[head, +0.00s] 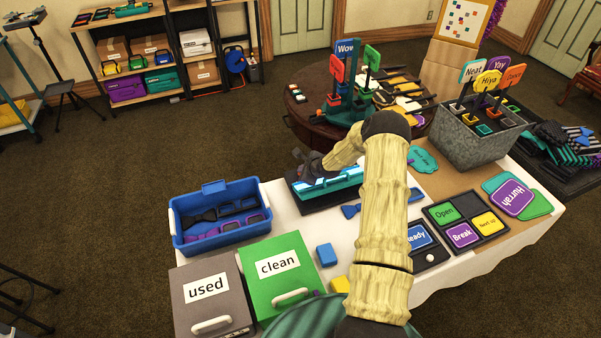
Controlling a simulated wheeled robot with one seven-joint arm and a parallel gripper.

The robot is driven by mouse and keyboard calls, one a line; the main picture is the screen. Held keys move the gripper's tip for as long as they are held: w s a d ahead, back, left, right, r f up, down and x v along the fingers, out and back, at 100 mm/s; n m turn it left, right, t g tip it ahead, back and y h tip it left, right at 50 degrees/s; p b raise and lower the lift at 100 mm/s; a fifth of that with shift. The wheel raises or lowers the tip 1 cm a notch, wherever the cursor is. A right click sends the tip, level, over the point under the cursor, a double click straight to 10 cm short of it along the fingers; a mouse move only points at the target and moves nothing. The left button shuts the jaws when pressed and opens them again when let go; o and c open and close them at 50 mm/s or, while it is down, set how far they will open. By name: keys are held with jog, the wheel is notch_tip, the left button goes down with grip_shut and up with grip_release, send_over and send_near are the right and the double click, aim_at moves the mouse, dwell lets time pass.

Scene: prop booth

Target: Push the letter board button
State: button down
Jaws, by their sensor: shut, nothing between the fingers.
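A small dark board with a blue "Ready" panel (419,237) stands on the white-covered table, right of my forearm, which hides its left side. A small round pale button (431,257) shows on the board's lower part. I cannot tell whether it is the letter board button. My gripper (300,157) is the dark end of the arm, above a teal and black tray (345,184) left of the board. It is shut and empty, well apart from the button. Its fingertips are small and hard to make out.
A card holder (481,212) with "Open", "Break" and "Next up" cards stands right of the board. A blue bin (222,183), grey "used" box (207,287) and green "clean" box (276,262) stand left. A grey bin of signs (473,147) stands behind.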

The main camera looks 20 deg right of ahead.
jog(key=shift+r, duration=0.4)
notch_tip(320, 180, up, 6)
jog(key=p, duration=0.4)
dwell(0.6)
dwell(0.3)
